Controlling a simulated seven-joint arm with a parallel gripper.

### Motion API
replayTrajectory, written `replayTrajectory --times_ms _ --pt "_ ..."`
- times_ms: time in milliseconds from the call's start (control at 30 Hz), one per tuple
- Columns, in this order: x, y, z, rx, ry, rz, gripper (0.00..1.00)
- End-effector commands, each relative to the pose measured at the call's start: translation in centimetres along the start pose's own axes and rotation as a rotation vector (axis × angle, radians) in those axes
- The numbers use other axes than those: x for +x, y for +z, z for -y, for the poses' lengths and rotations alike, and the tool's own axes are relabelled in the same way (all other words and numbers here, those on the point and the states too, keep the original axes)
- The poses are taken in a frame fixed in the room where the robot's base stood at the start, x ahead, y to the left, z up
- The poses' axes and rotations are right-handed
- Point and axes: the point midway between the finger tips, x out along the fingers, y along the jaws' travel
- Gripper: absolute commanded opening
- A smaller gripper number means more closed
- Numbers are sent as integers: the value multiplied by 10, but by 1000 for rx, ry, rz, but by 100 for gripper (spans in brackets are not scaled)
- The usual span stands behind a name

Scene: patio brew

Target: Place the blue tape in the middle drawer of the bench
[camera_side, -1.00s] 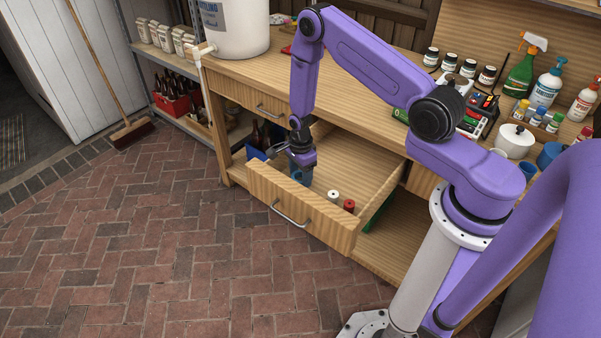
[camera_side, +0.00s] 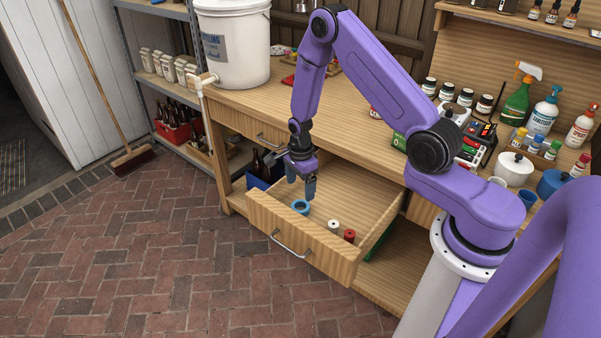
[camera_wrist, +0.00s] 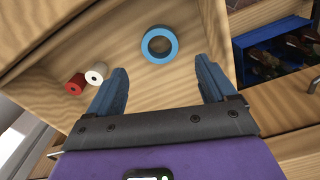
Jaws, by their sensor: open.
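The blue tape (camera_side: 300,206) is a ring lying flat on the floor of the open drawer (camera_side: 292,241), near its front left. In the wrist view the blue tape (camera_wrist: 159,45) lies beyond my fingertips, apart from them. My gripper (camera_side: 301,187) is above the drawer, just over the tape, with its fingers pointing down. In the wrist view my gripper (camera_wrist: 163,80) has its two blue fingers spread wide with nothing between them.
A white spool (camera_side: 333,225) and a red spool (camera_side: 349,235) stand in the drawer to the right of the tape. A blue crate of bottles (camera_side: 259,176) is left of the drawer. A closed drawer (camera_side: 255,127) sits at the upper left of the bench. A white bucket (camera_side: 233,45) stands on the bench top.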

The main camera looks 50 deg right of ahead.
Motion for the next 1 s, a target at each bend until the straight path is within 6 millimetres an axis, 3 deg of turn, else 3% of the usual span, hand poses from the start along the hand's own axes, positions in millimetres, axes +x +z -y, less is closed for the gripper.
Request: replayTrajectory --times_ms 233,633,767,1000 --pt "-33 0 1 0 -3 1 84" --pt "-51 6 -2 -57 -2 0 84" --pt "-71 24 -10 -243 -8 1 84" --pt "-122 64 -50 -765 -15 2 84"
